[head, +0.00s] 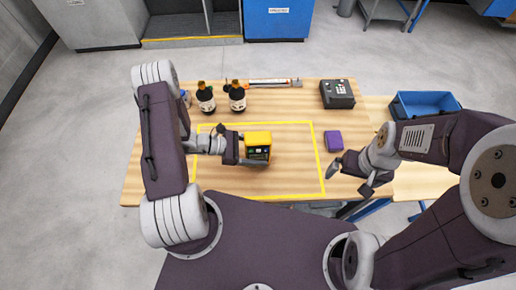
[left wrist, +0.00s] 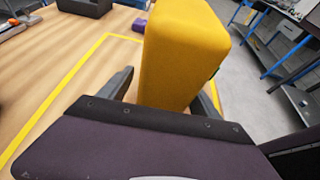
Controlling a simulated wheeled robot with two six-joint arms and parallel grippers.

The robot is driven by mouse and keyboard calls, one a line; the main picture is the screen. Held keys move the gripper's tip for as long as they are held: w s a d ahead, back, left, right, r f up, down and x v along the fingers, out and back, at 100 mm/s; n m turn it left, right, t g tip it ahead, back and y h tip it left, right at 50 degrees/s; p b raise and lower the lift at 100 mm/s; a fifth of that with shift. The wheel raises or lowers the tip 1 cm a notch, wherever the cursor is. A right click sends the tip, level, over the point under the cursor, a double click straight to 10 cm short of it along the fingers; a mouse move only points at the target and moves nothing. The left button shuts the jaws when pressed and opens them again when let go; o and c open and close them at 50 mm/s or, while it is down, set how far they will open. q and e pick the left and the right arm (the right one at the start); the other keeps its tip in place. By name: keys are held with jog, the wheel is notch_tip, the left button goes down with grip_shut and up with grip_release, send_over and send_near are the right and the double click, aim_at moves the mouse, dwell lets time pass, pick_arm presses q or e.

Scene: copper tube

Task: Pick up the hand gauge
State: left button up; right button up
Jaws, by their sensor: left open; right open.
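The hand gauge, a yellow block-shaped device with a dark face (head: 258,141), stands inside the yellow outline on the wooden table. In the left wrist view its yellow body (left wrist: 180,50) rises just beyond my left gripper. My left gripper (head: 250,150) is open beside the gauge, with one finger along its near side. In the left wrist view the fingers (left wrist: 162,92) lie on either side of the gauge's body; I cannot tell whether they touch it. My right gripper (head: 348,181) is open and empty at the right, apart from the gauge.
A purple box (head: 334,140) sits right of the outline. Two dark bottles (head: 206,100) (head: 238,99) stand behind it. A black keypad device (head: 338,94) and a blue bin (head: 425,104) are at the back right. The outlined area (head: 290,175) is otherwise mostly clear.

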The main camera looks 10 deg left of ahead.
aim_at(261, 147)
pick_arm(q)
jog(key=shift+s, duration=0.1)
jog(key=c, duration=0.7)
grip_shut()
jog(key=shift+r, duration=0.2)
jog(key=shift+r, duration=0.35)
jog(key=r, duration=0.2)
jog(key=d+r, duration=0.1)
jog(key=shift+s+d+r+b, duration=0.1)
jog(key=shift+s+r+b, duration=0.05)
jog(key=shift+r+b, duration=0.25)
jog(key=s+d+r, duration=0.2)
jog(key=d+r, duration=0.4)
jog(key=d, duration=0.4)
jog(key=shift+s+r+b, duration=0.15)
jog(key=shift+s+b, duration=0.2)
jog(key=shift+b, duration=0.1)
